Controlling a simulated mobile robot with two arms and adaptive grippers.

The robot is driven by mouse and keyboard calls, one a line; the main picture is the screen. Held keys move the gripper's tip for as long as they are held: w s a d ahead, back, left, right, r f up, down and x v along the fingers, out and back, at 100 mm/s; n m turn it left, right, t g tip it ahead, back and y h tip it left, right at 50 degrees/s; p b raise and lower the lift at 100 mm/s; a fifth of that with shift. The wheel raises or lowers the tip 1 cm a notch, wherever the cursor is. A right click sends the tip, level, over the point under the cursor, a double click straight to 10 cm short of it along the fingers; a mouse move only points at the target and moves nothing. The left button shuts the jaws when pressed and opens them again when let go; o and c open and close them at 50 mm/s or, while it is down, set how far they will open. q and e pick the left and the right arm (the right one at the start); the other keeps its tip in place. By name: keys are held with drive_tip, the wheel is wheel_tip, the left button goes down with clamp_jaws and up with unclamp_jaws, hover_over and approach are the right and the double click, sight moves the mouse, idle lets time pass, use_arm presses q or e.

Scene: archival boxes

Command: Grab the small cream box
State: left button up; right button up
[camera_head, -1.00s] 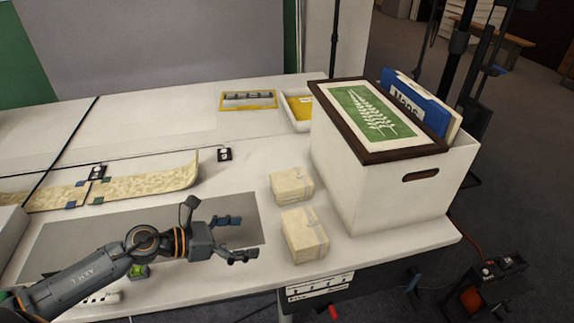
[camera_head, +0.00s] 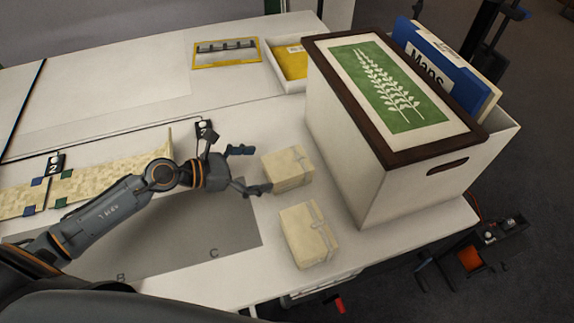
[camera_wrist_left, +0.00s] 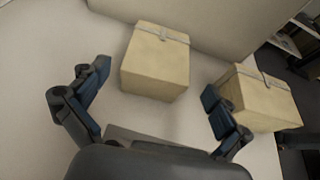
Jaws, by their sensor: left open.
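Two small cream boxes tied with string stand on the white table. The farther cream box (camera_head: 288,168) is just right of my left gripper (camera_head: 246,170) in the head view. The nearer cream box (camera_head: 309,234) is closer to the table's front edge. My left gripper is open and empty, its fingers pointing at the farther box. In the left wrist view, one cream box (camera_wrist_left: 156,62) is ahead, between the spread fingers (camera_wrist_left: 155,100), and the other cream box (camera_wrist_left: 262,98) is at the right, beyond the right finger. My right gripper is not in view.
A large white archival box (camera_head: 385,185) with a framed green leaf print (camera_head: 386,85) and a blue Maps folder (camera_head: 432,62) stands right of the cream boxes. A grey mat (camera_head: 190,245) lies beneath my left arm.

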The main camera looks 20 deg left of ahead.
sight(282, 164)
use_arm(q)
drive_tip(key=shift+x, duration=1.2)
drive_tip(key=shift+w+f, duration=0.1)
drive_tip(key=shift+w, duration=0.1)
drive_tip(key=shift+w+d+p, duration=0.2)
drive_tip(key=shift+d+p, duration=0.1)
drive_tip(key=x, duration=0.3)
drive_tip(key=shift+w+d+p, duration=0.25)
drive_tip(key=shift+d+p, duration=0.05)
drive_tip(key=shift+p, duration=0.1)
drive_tip(key=shift+w+d+f, duration=0.25)
drive_tip(key=shift+d, duration=0.05)
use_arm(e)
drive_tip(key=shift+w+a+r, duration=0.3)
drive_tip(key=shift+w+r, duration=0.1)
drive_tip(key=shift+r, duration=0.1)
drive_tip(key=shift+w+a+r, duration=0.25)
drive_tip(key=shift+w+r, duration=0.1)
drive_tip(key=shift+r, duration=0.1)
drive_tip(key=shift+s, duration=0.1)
use_arm(q)
drive_tip(key=c, duration=1)
drive_tip(key=shift+r, duration=0.1)
drive_tip(key=shift+c, duration=1.4)
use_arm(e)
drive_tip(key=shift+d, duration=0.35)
